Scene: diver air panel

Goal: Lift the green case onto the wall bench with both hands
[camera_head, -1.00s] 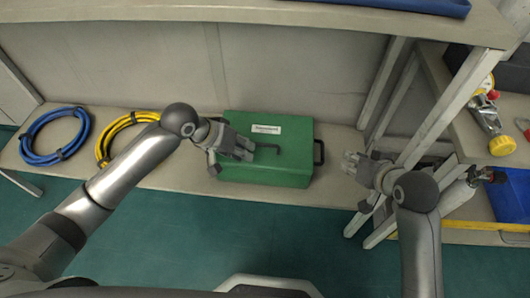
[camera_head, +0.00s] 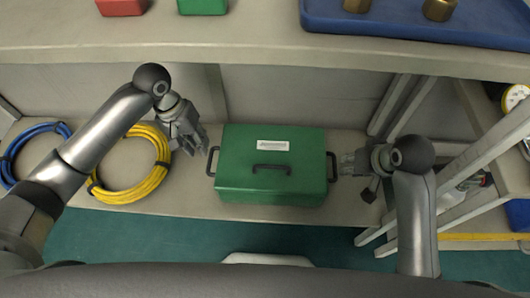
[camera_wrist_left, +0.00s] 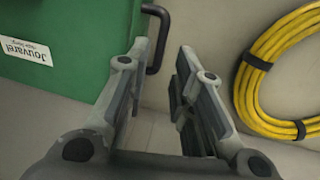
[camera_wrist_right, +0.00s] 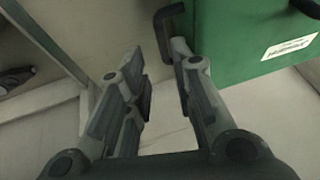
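The green case (camera_head: 270,185) with a white label and black top handle (camera_head: 271,168) stands on the low shelf (camera_head: 330,209) under the bench top (camera_head: 250,45). My left gripper (camera_head: 198,143) is open beside its left side handle (camera_head: 212,161). In the left wrist view that handle (camera_wrist_left: 163,35) lies between the fingertip lines of the open left gripper (camera_wrist_left: 165,50). My right gripper (camera_head: 346,163) is open at the right side handle (camera_head: 332,166). In the right wrist view this handle (camera_wrist_right: 160,32) shows between the open fingers (camera_wrist_right: 157,58). Neither gripper holds anything.
Blue hose (camera_head: 15,150) and yellow hose (camera_head: 135,190) coils lie left of the case. A blue tray (camera_head: 400,32) with brass parts, a red box (camera_head: 122,6) and a green box (camera_head: 203,5) stand on the bench top. Slanted frame legs (camera_head: 460,185) stand at right.

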